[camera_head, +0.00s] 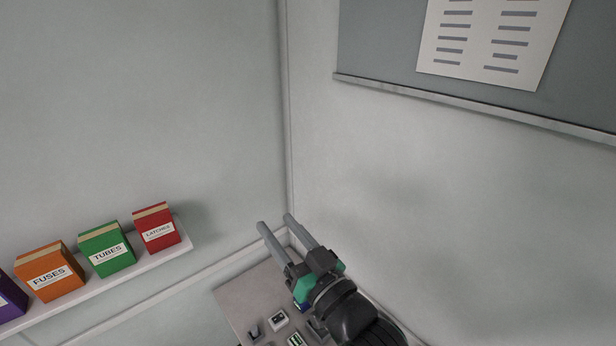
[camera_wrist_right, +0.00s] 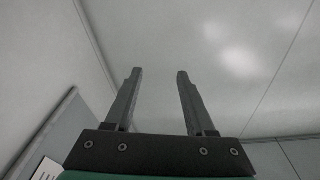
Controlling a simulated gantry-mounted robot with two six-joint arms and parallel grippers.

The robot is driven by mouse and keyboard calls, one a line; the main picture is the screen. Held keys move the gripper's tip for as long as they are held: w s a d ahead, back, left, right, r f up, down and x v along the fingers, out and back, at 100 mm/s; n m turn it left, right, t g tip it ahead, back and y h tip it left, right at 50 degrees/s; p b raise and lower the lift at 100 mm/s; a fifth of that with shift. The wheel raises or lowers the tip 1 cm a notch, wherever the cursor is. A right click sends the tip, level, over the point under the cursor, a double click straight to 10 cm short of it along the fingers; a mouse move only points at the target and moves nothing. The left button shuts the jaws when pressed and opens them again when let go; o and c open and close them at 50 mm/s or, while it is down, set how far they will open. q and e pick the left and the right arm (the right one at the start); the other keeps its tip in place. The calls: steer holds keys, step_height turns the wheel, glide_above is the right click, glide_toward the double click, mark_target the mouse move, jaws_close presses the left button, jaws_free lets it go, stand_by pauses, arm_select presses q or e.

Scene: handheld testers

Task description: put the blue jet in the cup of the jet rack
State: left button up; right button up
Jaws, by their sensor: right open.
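My right gripper (camera_head: 276,223) is raised over the far corner of the table, its two grey fingers parallel, apart and empty. A small dark blue patch shows beside my right wrist, too little to identify. My right arm hides part of the table. My left gripper is in neither view.
A wall shelf (camera_head: 180,247) at left bears red (camera_head: 157,232), green (camera_head: 107,250) and orange (camera_head: 50,273) boxes. A board (camera_head: 385,45) hangs upper right.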

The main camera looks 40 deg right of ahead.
steer(key=s+a+r+n+t+y, duration=0.2)
steer(key=s+r+t, duration=0.2)
steer(key=r, duration=0.9)
steer(key=s+a+r+n+t+y, duration=0.2)
steer(key=s+r, duration=0.6)
steer(key=r, duration=0.5)
steer(key=shift+s+a+r+t, duration=0.4)
steer(key=shift+a+t, duration=0.3)
steer(key=shift+t, duration=0.4)
steer(key=shift+w, duration=0.1)
